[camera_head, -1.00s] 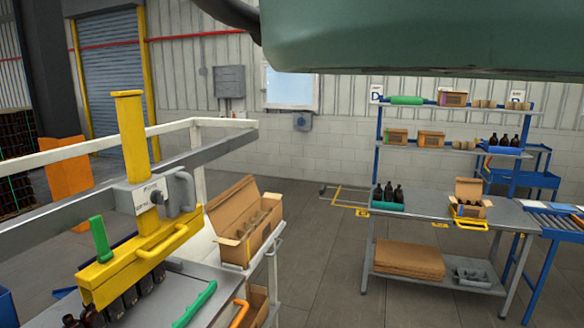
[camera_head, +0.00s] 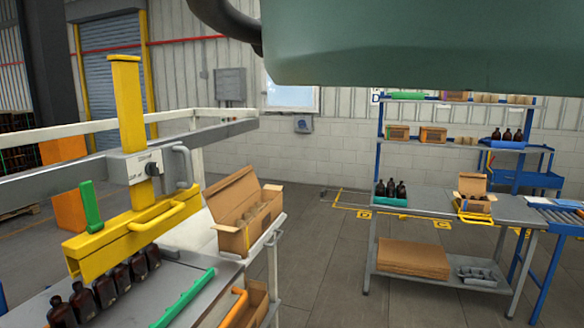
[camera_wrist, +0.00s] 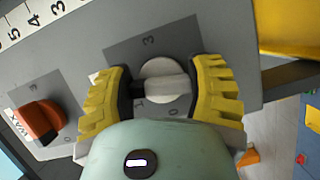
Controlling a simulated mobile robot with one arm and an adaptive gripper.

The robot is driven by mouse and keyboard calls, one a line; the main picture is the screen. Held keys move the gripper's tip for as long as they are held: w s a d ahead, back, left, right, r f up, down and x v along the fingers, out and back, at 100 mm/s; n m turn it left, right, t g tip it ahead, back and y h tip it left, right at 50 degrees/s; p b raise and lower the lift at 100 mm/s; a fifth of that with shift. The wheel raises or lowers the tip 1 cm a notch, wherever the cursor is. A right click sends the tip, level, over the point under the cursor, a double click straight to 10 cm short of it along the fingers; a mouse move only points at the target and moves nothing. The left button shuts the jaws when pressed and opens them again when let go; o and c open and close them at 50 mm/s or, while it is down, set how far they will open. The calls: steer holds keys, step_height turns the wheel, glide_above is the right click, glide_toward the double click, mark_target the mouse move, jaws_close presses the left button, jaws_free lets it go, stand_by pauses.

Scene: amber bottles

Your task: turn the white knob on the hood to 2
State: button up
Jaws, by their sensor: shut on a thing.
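The white knob (camera_wrist: 164,80) sits on a dark square of a grey panel (camera_wrist: 112,33) in the wrist view. My gripper (camera_wrist: 163,88) has its yellow, ribbed fingers on the left and right of the knob and is shut on it. The knob's raised bar lies roughly level in the picture. A 3 shows above the knob, a 1 at its lower left and a 0 below it. I see no 2, and I cannot tell which number the knob points to. The head view shows neither the gripper tips nor the knob.
An orange-red knob (camera_wrist: 40,120) marked WAX sits left of the white one, beside a numbered scale (camera_wrist: 28,18). In the head view, a yellow press (camera_head: 125,215) stands over dark bottles (camera_head: 105,285) at left. A blue-framed shelf bench (camera_head: 420,205) stands at right, with open floor between.

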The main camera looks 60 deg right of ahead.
steer(key=shift+f+m+g+y+b, duration=0.15)
steer(key=shift+m+g+b, duration=0.15)
steer(key=shift+m+b, duration=0.5)
steer(key=shift+m+g+y+b, duration=0.15)
steer(key=shift+m+g+b, duration=0.15)
steer(key=shift+m+b, duration=0.5)
steer(key=shift+b, duration=0.3)
steer(key=o, duration=1.2)
steer(key=s, duration=0.4)
steer(key=s+r, duration=0.1)
steer(key=s, duration=0.3)
steer(key=s+r, duration=0.1)
steer(key=s, duration=0.2)
steer(key=shift+s+a+r, duration=0.25)
steer(key=shift+s+a, duration=0.1)
steer(key=shift+s, duration=0.05)
